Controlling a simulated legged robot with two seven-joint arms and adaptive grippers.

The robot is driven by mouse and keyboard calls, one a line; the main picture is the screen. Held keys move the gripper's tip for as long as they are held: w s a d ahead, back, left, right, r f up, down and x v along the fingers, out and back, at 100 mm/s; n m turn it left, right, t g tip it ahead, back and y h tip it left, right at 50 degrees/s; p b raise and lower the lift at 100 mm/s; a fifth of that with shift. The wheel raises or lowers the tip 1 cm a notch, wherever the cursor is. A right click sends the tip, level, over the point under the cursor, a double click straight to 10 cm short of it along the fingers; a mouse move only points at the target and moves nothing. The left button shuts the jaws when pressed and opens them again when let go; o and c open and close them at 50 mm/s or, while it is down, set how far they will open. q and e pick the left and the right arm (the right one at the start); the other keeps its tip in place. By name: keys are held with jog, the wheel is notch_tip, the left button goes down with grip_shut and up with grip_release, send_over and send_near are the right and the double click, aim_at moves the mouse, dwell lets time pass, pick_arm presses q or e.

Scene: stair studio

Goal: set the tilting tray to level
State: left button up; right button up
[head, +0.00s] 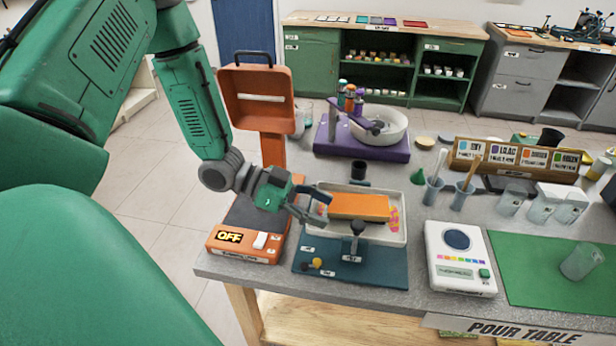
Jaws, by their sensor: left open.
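The tilting tray (395,238) is a shallow white tray on a dark blue base (385,270), on the near left of the grey table. An orange block (358,206) lies in it, with small pink and yellow bits at its right end. A black knob on a post (357,229) stands at the tray's front side. I cannot tell the tray's exact angle. My left gripper (322,207) is open at the tray's left edge, close to the orange block; I cannot tell if it touches. My right gripper is out of view.
An orange device reading OFF (240,240), with a tall orange head (258,98), stands left of the tray. A purple-based bowl machine (362,140) is behind. A white meter (459,258) and green mat (550,270) are right. Cups and tools stand further back.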

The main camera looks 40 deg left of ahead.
pick_arm(q)
jog(key=shift+v, duration=1.75)
jog(key=shift+w, duration=0.1)
